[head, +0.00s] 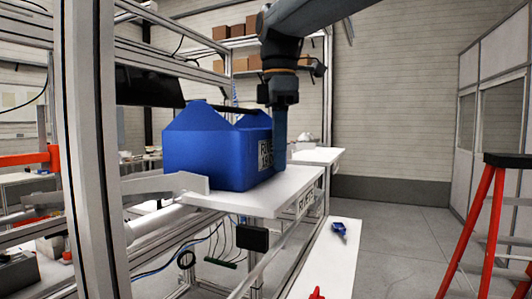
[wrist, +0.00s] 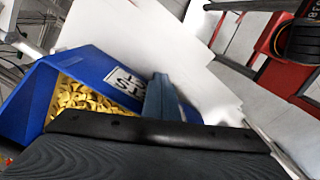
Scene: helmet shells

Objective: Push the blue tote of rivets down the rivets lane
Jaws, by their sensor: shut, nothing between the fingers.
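The tote has a dark handle and a white label (head: 265,154), partly covered by my gripper. My gripper (head: 280,150) points down at the tote's right side, close against the label; I cannot tell whether it touches. Its fingers are shut and empty. In the wrist view the tote (wrist: 42,95) is open-topped and holds yellow rivets (wrist: 85,100). My gripper's finger (wrist: 160,100) is beside the tote's labelled face.
An aluminium post (head: 92,150) stands in front at left. A grey angled plate (head: 165,187) lies by the tote's left side. A lower white surface (head: 325,262) holds a small blue item (head: 339,229) and a red one (head: 316,293).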

